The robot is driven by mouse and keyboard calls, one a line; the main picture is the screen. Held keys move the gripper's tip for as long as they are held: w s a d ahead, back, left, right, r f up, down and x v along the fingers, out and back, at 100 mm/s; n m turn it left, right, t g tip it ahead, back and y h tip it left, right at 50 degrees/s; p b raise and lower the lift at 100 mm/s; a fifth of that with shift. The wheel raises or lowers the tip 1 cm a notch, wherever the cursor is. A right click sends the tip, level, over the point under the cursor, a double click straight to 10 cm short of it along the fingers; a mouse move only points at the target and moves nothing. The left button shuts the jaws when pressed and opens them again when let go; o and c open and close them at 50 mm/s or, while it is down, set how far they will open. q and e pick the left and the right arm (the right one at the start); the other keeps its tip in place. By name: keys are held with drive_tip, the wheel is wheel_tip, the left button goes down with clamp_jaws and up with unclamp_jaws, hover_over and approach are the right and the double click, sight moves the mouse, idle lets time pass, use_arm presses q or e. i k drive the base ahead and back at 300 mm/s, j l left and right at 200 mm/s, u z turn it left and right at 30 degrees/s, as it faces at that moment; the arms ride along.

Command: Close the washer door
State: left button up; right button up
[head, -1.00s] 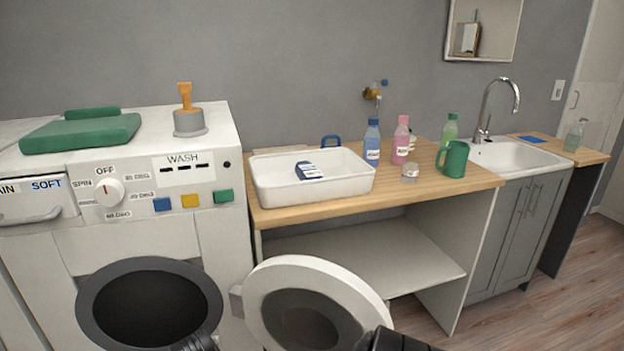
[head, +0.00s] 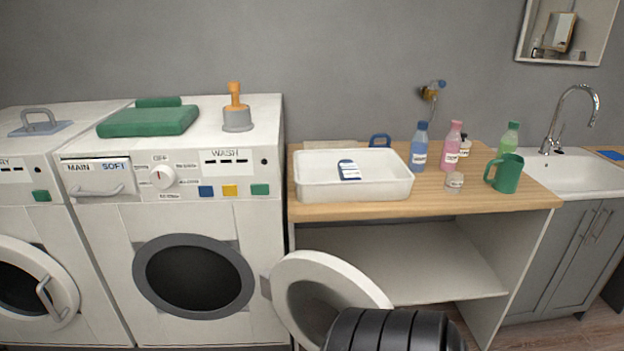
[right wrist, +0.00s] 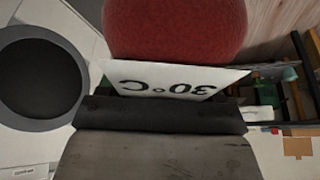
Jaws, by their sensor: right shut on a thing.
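The washer (head: 215,220) has a dark round drum opening (head: 194,278) facing me. Its round white door (head: 300,262) stands open, swung out to the right of the opening. My black right arm covers the door's lower right part in the head view. My right gripper (right wrist: 165,105) shows in the right wrist view, shut on a red rounded thing (right wrist: 175,28) with a white "30°C" label (right wrist: 170,82). The drum opening (right wrist: 42,78) is at the left of that view. My left gripper is not in view.
A second machine (head: 50,215) stands left of the washer, with its door shut. A wooden counter (head: 470,197) to the right holds a white tray (head: 352,189), bottles and a green mug (head: 505,172).

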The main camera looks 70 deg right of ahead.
sight(307, 290)
drive_tip(key=k+l+u, duration=0.25)
drive_tip(key=u, duration=0.2)
drive_tip(key=k+l+u, duration=0.25)
drive_tip(key=u, duration=0.15)
drive_tip(key=k+l+u, duration=0.1)
drive_tip(key=k+u, duration=0.2)
drive_tip(key=u, duration=0.15)
drive_tip(key=k+l+z, duration=0.15)
drive_tip(key=k+z, duration=0.15)
drive_tip(key=k, duration=0.2)
drive_tip(key=k+l+z, duration=0.3)
drive_tip(key=k, duration=0.2)
